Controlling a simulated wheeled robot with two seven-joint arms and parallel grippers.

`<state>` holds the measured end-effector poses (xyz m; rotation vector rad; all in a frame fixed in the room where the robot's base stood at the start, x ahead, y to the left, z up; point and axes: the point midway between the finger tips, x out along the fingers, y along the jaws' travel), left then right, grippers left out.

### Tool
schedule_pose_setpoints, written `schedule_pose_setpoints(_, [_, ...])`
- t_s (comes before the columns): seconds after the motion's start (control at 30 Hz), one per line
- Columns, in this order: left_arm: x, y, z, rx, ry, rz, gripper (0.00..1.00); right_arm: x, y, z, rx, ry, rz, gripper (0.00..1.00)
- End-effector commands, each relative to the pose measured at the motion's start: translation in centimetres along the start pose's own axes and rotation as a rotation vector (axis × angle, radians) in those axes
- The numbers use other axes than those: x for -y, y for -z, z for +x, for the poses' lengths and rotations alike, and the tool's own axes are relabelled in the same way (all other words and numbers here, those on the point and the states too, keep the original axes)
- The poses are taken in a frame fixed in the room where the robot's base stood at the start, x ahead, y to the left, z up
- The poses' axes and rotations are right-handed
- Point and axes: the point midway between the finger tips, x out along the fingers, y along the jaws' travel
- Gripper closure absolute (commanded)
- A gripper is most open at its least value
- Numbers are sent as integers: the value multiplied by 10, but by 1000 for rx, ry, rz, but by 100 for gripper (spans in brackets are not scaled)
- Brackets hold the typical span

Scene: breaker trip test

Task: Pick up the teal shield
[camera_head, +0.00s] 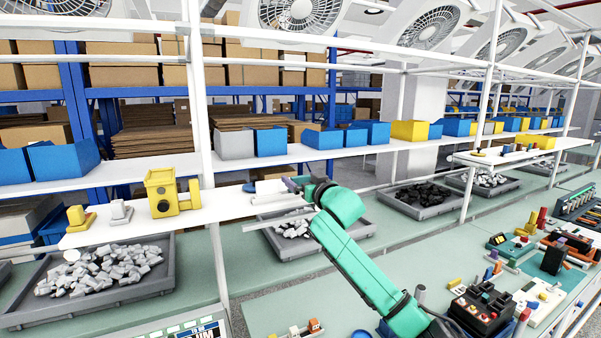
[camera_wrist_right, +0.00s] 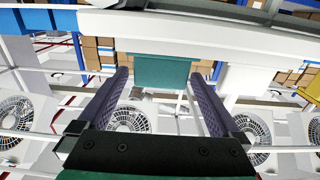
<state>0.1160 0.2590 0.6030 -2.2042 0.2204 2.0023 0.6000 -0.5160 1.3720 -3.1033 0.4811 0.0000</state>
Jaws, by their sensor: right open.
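A teal shield (camera_wrist_right: 166,70), a flat rectangular piece, shows in the right wrist view against the edge of a pale grey board. It lies ahead, between the lines of my right gripper's (camera_wrist_right: 158,88) two dark purple fingers. The fingers are spread wide, and I see a gap between them and the shield's sides. In the head view my right gripper (camera_head: 290,186) is at the white shelf, at the end of my teal arm. I cannot pick out the shield there; my gripper and wrist may hide it. My left gripper is not in view.
A yellow device (camera_head: 161,194) stands on the white shelf (camera_head: 225,207), left of my right gripper. A white upright post (camera_head: 203,110) rises near it. Grey trays of rubble (camera_head: 165,287) sit below. Small parts and coloured blocks crowd the bench at right.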

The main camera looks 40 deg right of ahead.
Motion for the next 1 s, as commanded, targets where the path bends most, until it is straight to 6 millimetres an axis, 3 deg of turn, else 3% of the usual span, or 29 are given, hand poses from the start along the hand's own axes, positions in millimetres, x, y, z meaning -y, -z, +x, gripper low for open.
schedule_pose_setpoints(0.03, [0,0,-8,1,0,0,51,0,4,6,0,0,1,0])
schedule_pose_setpoints(0.27, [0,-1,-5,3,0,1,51,1,-2,8,0,1,-2,0])
schedule_pose_setpoints(0.47, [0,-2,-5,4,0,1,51,1,-1,8,0,1,-2,76])
schedule_pose_setpoints(0.5, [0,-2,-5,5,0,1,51,1,-1,8,0,1,-2,79])
schedule_pose_setpoints(0.83, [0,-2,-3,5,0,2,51,0,6,8,-3,1,-1,79])
schedule_pose_setpoints(1.0, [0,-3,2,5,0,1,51,0,38,8,-8,0,-1,79])
